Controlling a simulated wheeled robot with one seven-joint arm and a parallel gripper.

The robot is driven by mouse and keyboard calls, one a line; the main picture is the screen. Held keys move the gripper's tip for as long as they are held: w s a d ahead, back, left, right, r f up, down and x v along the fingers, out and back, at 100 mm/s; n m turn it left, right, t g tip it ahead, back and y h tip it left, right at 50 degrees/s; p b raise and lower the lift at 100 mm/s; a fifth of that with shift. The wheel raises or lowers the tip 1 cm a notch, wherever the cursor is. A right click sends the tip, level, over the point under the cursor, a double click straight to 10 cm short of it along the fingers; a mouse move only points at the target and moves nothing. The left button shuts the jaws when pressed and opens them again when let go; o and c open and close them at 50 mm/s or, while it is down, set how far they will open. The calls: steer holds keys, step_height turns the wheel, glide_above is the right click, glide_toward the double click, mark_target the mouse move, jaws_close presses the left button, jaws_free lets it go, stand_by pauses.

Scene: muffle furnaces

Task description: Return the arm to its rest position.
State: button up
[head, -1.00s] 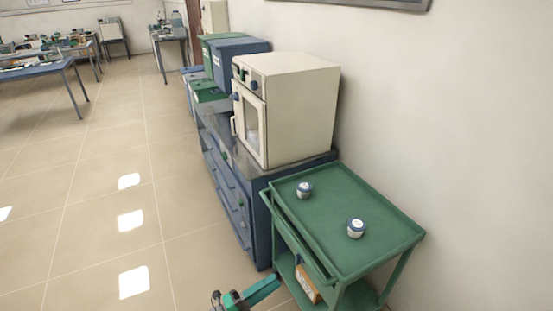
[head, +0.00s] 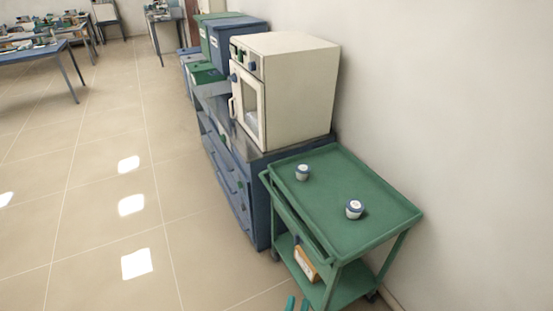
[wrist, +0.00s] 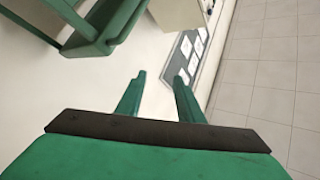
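My gripper (wrist: 157,98) shows in the wrist view with its two green fingers spread apart and nothing between them. In the head view only the tips of my gripper (head: 297,304) show at the bottom edge, beside the lower left of the green cart (head: 330,231). The fingers look clear of the cart. The rest of my arm is out of the head view.
A cream furnace (head: 290,95) stands on a blue cabinet (head: 228,180). The tiled floor at left is open.

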steer(key=s+a+r+n+g+y, duration=0.2)
steer(key=s+n, duration=0.2)
steer(key=s, duration=0.4)
steer(key=s+a+r+n+g+y, duration=0.2)
steer(key=s+n, duration=0.2)
steer(key=s, duration=0.4)
steer(key=s+a+r+n+g+y, duration=0.2)
steer(key=s+n+g, duration=0.1)
steer(key=s, duration=0.5)
steer(key=shift+n+y, duration=0.4)
steer(key=shift+n, duration=0.2)
steer(key=shift+d, duration=0.1)
steer(key=shift+c, duration=0.6)
